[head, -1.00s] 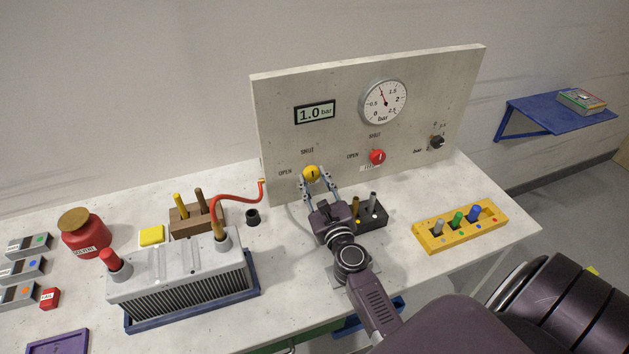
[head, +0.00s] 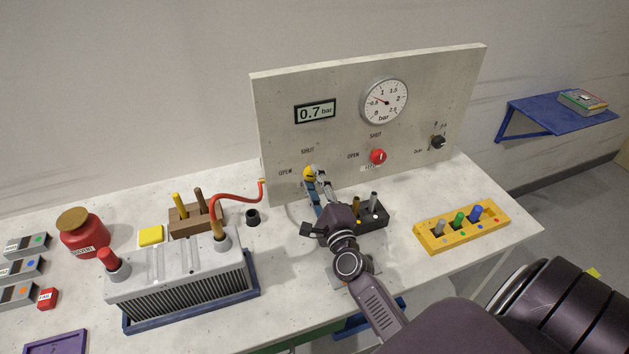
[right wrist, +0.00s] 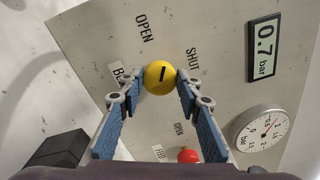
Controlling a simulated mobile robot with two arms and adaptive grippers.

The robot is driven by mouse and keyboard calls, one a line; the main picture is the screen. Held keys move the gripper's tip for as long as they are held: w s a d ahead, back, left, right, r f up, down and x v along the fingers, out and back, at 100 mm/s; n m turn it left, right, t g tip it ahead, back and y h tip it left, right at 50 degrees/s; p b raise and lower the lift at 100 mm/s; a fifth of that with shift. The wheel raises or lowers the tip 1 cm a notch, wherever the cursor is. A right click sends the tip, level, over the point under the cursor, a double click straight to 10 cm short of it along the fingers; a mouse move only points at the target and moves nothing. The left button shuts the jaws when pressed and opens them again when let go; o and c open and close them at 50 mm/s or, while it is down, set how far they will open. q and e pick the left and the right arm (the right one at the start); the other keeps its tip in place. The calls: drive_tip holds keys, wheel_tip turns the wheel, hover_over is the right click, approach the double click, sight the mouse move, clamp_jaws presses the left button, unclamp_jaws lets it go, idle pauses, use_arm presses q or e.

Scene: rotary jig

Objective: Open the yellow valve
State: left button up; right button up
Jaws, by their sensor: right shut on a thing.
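The yellow valve (head: 308,174) is a round knob with a dark pointer mark, on the upright panel between the words OPEN and SHUT. My right gripper (head: 317,174) is shut on it and hides part of it in the head view. In the right wrist view the yellow valve (right wrist: 160,77) sits between the two fingertips of my right gripper (right wrist: 163,80), and the gripper looks rolled against the panel lettering. The digital display (head: 315,111) reads 0.7 bar. The dial gauge (head: 385,101) stands beside it, its needle pointing up and left. My left gripper is not in view.
A red knob (head: 378,156) and a small black knob (head: 437,143) are on the same panel (head: 270,110). A dark block with pegs (head: 375,219) stands close to my right gripper. A yellow rack (head: 462,233) is at right, a grey finned unit (head: 180,277) at left.

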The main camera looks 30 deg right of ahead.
drive_tip(key=n, duration=0.6)
drive_tip(key=shift+f+y+p, duration=0.15)
drive_tip(key=shift+y+p, duration=0.15)
drive_tip(key=shift+p, duration=0.1)
drive_tip(key=shift+f+n, duration=0.1)
drive_tip(key=shift+n, duration=0.2)
drive_tip(key=o, duration=1.2)
drive_tip(key=shift+c, duration=0.2)
drive_tip(key=shift+s, duration=0.1)
drive_tip(key=v, duration=1.1)
drive_tip(key=shift+s+a, duration=0.15)
drive_tip(key=shift+s, duration=0.25)
